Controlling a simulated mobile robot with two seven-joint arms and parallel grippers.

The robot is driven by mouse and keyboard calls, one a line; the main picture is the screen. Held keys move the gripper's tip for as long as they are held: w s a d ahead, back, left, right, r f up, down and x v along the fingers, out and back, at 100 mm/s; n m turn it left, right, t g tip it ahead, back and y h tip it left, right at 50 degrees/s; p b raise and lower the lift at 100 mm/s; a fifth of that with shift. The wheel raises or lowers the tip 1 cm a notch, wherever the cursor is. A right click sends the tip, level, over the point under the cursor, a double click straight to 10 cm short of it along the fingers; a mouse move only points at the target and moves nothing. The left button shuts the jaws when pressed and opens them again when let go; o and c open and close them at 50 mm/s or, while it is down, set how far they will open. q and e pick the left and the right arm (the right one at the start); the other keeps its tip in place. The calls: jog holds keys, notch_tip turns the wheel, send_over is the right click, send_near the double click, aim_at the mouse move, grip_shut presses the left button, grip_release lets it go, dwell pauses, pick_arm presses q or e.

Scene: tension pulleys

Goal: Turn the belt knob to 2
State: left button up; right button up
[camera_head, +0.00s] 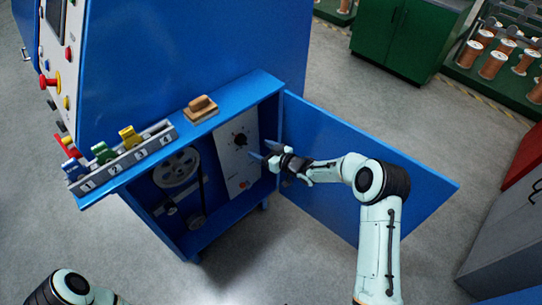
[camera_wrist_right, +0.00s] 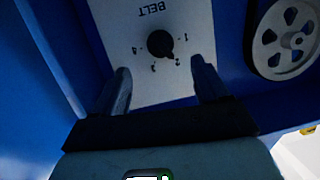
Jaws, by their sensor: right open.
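The black belt knob (camera_head: 240,140) sits on a white panel (camera_head: 236,165) inside the open blue cabinet. In the right wrist view the knob (camera_wrist_right: 160,43) appears upside down under the word BELT, with marks 1 to 4 around it. Its pointer appears to face near the 2, though the exact angle is hard to tell. My right gripper (camera_head: 262,151) is open in front of the panel, to the right of the knob in the head view. In the wrist view its two fingers (camera_wrist_right: 160,80) frame the knob's lower sides, with no clear contact. My left gripper is out of view.
The blue door (camera_head: 370,175) stands open beside my right arm. A pulley (camera_head: 176,167) with a belt is left of the panel. On the cabinet top are a wooden-handled block (camera_head: 201,108) and a numbered rack (camera_head: 128,160) with coloured tags.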

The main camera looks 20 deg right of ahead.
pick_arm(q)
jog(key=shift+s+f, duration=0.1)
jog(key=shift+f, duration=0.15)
pick_arm(e)
jog(key=shift+v, duration=2.3)
jog(key=shift+a+f, duration=0.1)
jog(key=s+a+f+m+g+h+p, duration=0.1)
jog(key=s+a+f+m+g, duration=0.2)
jog(key=s+f, duration=0.45)
jog(key=s+a+f+m+g+h, duration=0.1)
jog(key=s+a+f+m+g, duration=0.2)
jog(key=s+f, duration=0.5)
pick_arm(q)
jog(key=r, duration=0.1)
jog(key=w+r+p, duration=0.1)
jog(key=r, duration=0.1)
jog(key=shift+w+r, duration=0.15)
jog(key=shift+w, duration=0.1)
pick_arm(e)
jog(key=s+a+f+g, duration=0.2)
jog(key=s, duration=0.6)
jog(key=s+a+f+m+g, duration=0.1)
jog(key=s+a+f+g, duration=0.1)
jog(key=s, duration=0.7)
jog(key=s+a+f+m+g+h, duration=0.1)
jog(key=s+g, duration=0.3)
jog(key=s, duration=0.5)
jog(key=shift+a+f, duration=0.5)
jog(key=shift+f, duration=0.2)
